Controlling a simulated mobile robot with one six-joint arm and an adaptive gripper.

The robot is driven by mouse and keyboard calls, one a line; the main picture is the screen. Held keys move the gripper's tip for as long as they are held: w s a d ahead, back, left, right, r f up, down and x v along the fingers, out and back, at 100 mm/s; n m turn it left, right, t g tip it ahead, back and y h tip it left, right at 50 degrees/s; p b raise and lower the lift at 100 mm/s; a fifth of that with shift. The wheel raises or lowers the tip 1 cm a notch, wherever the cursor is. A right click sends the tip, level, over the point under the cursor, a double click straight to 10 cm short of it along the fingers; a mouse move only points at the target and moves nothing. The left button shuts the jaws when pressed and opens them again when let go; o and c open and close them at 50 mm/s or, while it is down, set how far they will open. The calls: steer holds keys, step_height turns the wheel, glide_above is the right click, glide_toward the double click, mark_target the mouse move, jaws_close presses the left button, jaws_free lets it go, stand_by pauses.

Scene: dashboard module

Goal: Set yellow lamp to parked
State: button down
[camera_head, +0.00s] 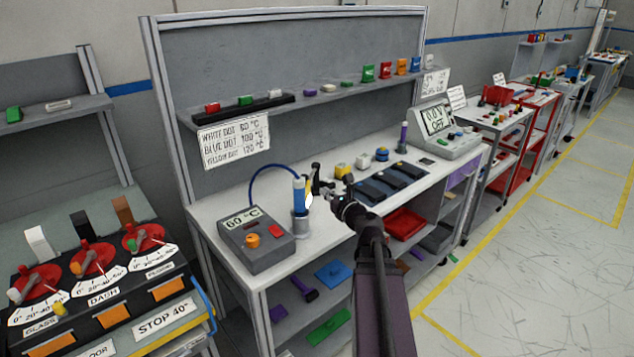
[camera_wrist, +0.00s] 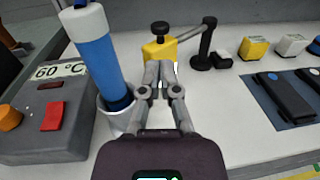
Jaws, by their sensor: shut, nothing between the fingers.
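In the wrist view a yellow block with a black knob on top (camera_wrist: 158,48) stands just beyond my fingertips. A grey bar runs from beside it to a black post (camera_wrist: 205,48) at its right; this looks like the yellow lamp, but I cannot be sure. In the head view the black post (camera_head: 316,178) shows above the bench, and the yellow part is mostly hidden. My gripper (camera_wrist: 159,68) is shut and empty, its tips in front of the yellow block's lower part; I cannot tell whether they touch. It also shows in the head view (camera_head: 322,189).
A blue soldering iron (camera_head: 299,192) stands upright in a grey holder, close left of my gripper. A station reading 60 °C (camera_head: 262,255) is left of it. Yellow, white and blue blocks and dark trays (camera_head: 380,187) lie to the right. A shelf runs above the back.

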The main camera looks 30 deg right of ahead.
steer(key=s+d+r+n+g+y+p, duration=0.2)
steer(key=d+n+g+y+p, duration=0.2)
steer(key=d+y, duration=0.4)
steer(key=shift+s+d+r+n+g+p, duration=0.25)
steer(key=shift+d+n+p, duration=0.3)
steer(key=shift+n, duration=0.55)
steer(key=shift+w+f, duration=0.1)
steer(key=shift+w, duration=0.05)
steer(key=b+x, duration=0.2)
steer(key=x, duration=1.1)
steer(key=shift+w+a, duration=0.3)
